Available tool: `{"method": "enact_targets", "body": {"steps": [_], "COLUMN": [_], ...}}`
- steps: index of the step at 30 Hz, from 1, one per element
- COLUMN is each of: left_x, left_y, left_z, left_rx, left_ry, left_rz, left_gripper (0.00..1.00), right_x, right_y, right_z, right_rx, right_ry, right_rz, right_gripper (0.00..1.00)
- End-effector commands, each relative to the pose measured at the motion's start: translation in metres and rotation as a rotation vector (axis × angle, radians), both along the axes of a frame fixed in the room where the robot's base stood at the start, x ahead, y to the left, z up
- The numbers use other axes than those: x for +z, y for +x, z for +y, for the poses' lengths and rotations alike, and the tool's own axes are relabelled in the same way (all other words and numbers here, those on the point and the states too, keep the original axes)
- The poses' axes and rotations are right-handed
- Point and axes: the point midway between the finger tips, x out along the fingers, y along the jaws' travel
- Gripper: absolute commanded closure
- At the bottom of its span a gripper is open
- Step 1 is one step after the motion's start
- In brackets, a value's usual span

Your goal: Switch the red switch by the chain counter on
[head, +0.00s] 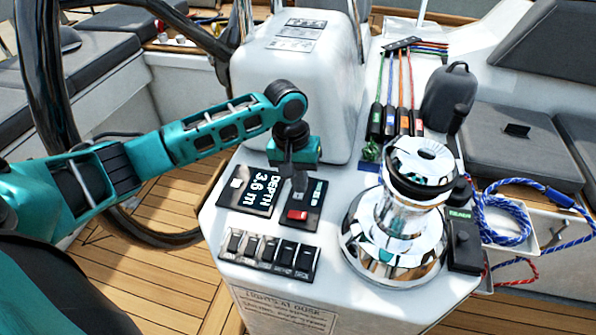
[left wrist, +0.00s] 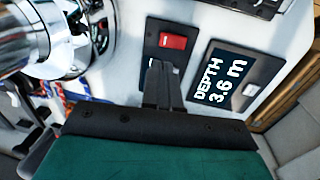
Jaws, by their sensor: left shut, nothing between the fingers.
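The red switch (head: 297,215) is a small rocker on a black panel (head: 313,199) on the white console, just right of the depth display (head: 249,193). A small readout on that panel is partly covered by my fingers. My left gripper (head: 299,188) points down over the panel, its fingers together and empty, just beyond the red switch. In the left wrist view the red switch (left wrist: 173,42) shows clear of the fingertips (left wrist: 160,66), close by them. I cannot tell whether the fingers touch the panel, nor which way the rocker is tilted. My right gripper is not in view.
A row of several black rocker switches (head: 268,252) lies in front of the panel. A chrome winch (head: 396,225) stands close on the right. A white pod (head: 297,85) rises behind the gripper. The steering wheel (head: 45,75) is at left, and blue rope (head: 505,222) hangs at right.

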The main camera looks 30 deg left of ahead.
Motion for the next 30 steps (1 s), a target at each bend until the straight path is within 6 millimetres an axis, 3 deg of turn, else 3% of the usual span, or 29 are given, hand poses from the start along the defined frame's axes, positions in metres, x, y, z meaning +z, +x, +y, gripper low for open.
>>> {"method": "enact_targets", "body": {"steps": [1, 6, 12, 30], "left_x": [-0.015, -0.049, -0.074, -0.084], "left_y": [0.000, 0.001, 0.003, 0.007], "left_z": [-0.002, -0.006, -0.010, -0.011], "left_rx": [0.001, 0.000, 0.000, 0.000], "left_ry": [0.001, 0.000, 0.001, 0.007], "left_rz": [0.004, 0.002, 0.000, 0.000], "left_gripper": [1.00, 1.00, 1.00, 1.00], "right_x": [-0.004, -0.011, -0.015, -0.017], "right_y": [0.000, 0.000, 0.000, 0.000], "right_z": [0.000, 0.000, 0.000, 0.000], "right_rx": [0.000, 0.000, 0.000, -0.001], "right_ry": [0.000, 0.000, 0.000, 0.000], "right_rz": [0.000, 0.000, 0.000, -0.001], "right_gripper": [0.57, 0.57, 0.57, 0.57]}}
